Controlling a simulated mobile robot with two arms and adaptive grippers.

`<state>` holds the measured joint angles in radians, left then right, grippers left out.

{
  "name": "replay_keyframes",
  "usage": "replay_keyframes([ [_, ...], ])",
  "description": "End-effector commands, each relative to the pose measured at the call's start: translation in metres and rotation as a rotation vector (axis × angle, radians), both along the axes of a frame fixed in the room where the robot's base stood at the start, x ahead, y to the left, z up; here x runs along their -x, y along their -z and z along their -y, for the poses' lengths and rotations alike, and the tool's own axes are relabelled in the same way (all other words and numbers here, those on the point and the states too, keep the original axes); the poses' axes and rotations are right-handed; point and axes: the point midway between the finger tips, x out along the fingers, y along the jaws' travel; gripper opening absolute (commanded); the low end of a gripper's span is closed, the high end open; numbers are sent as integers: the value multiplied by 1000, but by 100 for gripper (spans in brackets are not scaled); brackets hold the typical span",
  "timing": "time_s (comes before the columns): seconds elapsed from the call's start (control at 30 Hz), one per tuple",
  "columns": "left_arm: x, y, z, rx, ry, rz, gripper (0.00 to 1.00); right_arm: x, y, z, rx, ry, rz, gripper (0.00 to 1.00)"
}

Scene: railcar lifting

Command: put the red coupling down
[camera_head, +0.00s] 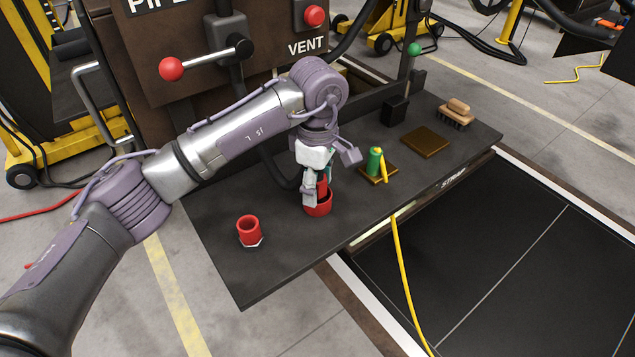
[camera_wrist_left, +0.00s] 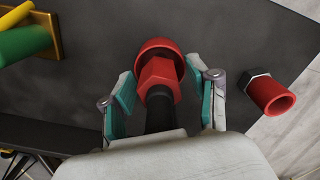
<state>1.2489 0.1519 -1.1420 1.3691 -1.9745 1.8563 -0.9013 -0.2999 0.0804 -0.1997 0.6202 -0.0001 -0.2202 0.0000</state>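The red coupling (camera_wrist_left: 159,76) has a hex body, a wider round red end and a dark stem towards my wrist. In the head view the red coupling (camera_head: 317,208) is upright at the dark bench top, partly hidden by my fingers; its lower end appears to rest on the bench. My left gripper (camera_wrist_left: 161,78) points down around it, one teal-padded finger on each side. A narrow gap shows on the right side, and the left finger is very close to the hex. In the head view my left gripper (camera_head: 316,190) is over the bench's middle. My right gripper is not in view.
A second red hollow fitting (camera_head: 249,229) with a metal hex stands left of the coupling. A green and yellow item (camera_head: 375,164), a brown plate (camera_head: 424,142) and a brush (camera_head: 457,114) lie to the right. A yellow hose (camera_head: 402,265) hangs off the front edge.

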Motion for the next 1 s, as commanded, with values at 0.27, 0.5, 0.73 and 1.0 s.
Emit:
replay_keyframes([
  [0.27,-1,-8,0,0,0,3,60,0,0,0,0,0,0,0],
  [0.5,-1,-55,0,1,0,6,60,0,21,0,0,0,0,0],
  [0.73,0,-101,0,0,0,3,60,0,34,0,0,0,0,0],
  [1.0,0,-123,0,0,0,0,60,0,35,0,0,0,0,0],
])
